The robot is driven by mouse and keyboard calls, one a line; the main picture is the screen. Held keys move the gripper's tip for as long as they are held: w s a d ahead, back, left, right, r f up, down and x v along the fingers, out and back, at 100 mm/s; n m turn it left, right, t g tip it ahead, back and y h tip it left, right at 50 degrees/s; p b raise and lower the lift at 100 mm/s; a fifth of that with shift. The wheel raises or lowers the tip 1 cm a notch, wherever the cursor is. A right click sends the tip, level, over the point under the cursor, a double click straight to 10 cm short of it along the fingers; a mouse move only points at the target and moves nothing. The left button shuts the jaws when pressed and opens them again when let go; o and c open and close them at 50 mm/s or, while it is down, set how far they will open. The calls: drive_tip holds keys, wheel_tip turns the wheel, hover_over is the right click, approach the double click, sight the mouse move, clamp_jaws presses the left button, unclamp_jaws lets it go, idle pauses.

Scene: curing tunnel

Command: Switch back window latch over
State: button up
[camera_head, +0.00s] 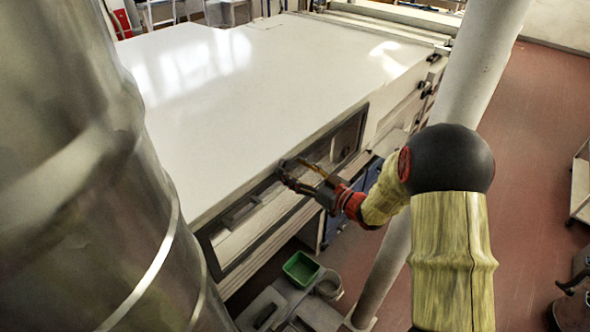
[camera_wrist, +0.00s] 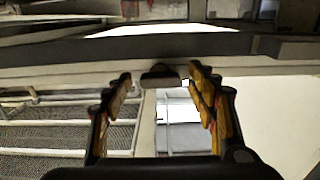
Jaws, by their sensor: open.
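The window (camera_head: 265,240) is a long dark-framed opening in the side of the white tunnel housing. My gripper (camera_head: 299,177) is at the upper rail of this frame, near its middle. In the wrist view my gripper (camera_wrist: 160,88) is open, with its yellow-padded fingers apart on either side of a small dark block. This block, which looks like the back window latch (camera_wrist: 161,75), sits on the frame's edge between the fingertips. I cannot tell whether the fingers touch it. In the head view the gripper partly hides this spot, so the latch's position is unclear.
The broad white housing top (camera_head: 250,90) is clear. A pale post (camera_head: 470,75) rises beside my arm. A large metal cylinder (camera_head: 75,170) fills the left. A green bin (camera_head: 300,269) stands below the window.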

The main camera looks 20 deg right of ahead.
drive_tip(key=c, duration=0.3)
drive_tip(key=c, duration=0.9)
